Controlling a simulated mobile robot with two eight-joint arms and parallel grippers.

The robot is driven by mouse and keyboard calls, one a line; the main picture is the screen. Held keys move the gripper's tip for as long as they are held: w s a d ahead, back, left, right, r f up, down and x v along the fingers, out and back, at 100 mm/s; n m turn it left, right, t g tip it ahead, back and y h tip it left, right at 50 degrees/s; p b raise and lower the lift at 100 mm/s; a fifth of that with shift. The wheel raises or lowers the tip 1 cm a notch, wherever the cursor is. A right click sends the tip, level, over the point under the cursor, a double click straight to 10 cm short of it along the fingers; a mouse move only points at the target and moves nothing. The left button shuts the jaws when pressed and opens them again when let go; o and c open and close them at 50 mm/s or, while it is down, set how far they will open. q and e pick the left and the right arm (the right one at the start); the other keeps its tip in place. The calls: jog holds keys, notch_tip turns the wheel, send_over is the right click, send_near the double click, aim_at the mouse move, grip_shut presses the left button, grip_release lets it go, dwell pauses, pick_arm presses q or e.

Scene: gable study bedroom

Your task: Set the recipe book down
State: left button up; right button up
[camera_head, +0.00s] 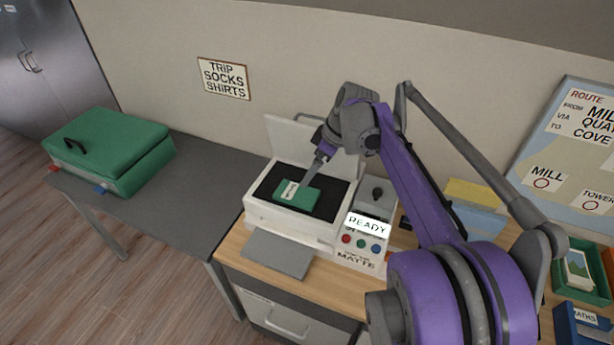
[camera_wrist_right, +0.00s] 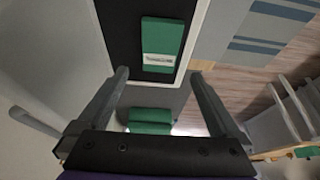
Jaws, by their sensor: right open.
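The green recipe book (camera_head: 304,197), with a white label, lies flat on the black bed of the open white scanner (camera_head: 290,222). My right gripper (camera_head: 316,168) is open, with its fingers just above and partly over the book's back edge. In the right wrist view the book (camera_wrist_right: 162,37) lies on the black bed beyond the two spread fingers of the right gripper (camera_wrist_right: 160,75), and nothing is held between them. Whether a finger touches the book cannot be told. My left gripper is not in view.
A scanner control panel (camera_head: 362,252) reads READY. The raised lid (camera_head: 285,135) stands behind the bed. A green suitcase (camera_head: 110,145) lies on the grey table at left. Blue and green trays (camera_head: 583,322) stand at far right. The grey tabletop (camera_head: 205,185) beside the suitcase is clear.

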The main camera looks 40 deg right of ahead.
jog(key=s+a+f+m, duration=0.1)
jog(key=s+a+f, duration=0.3)
jog(key=s+a, duration=0.2)
jog(key=s+a+f+m+h, duration=0.1)
jog(key=s+a+f, duration=0.3)
jog(key=a, duration=0.5)
jog(key=s+a+f+m+t+h, duration=0.1)
jog(key=s+a+f+m, duration=0.2)
jog(key=s+a, duration=0.4)
jog(key=shift+s+a+f, duration=0.15)
jog(key=shift+s+f, duration=0.25)
jog(key=shift+f, duration=0.05)
jog(key=shift+c, duration=0.2)
